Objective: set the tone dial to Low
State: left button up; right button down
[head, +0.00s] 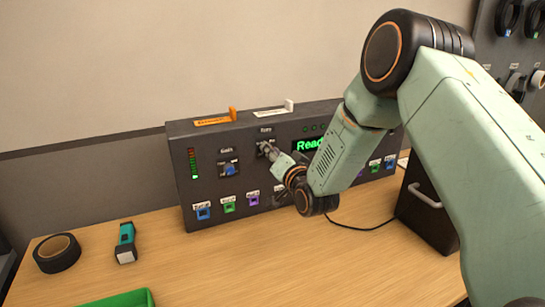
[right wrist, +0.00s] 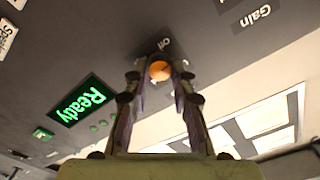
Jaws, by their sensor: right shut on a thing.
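A dark control panel (head: 185,175) stands at the back of the table. My right gripper (head: 268,150) reaches its front from the right, at a dial under a small label that is too small to read for sure. In the right wrist view the fingers (right wrist: 160,88) are shut on an orange dial (right wrist: 160,70), which shows between their tips; I take it as the tone dial. A small word beside the dial is partly legible, and its pointer is hidden by the fingers. My left gripper is not in view.
A blue gain dial (head: 229,169) sits left of my gripper. A green "Ready" display (head: 311,144) is to the right. Black tape (head: 57,253), a teal torch (head: 126,243) and a green tray (head: 125,299) lie at left.

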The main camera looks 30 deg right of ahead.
jog(key=shift+m+b, duration=2.25)
jog(key=shift+m, duration=2.75)
jog(key=c, duration=1.1)
grip_release()
jog(key=shift+w+f, duration=0.15)
jog(key=s, duration=1.2)
jog(key=shift+s+a, duration=0.1)
jog(key=shift+a, duration=0.25)
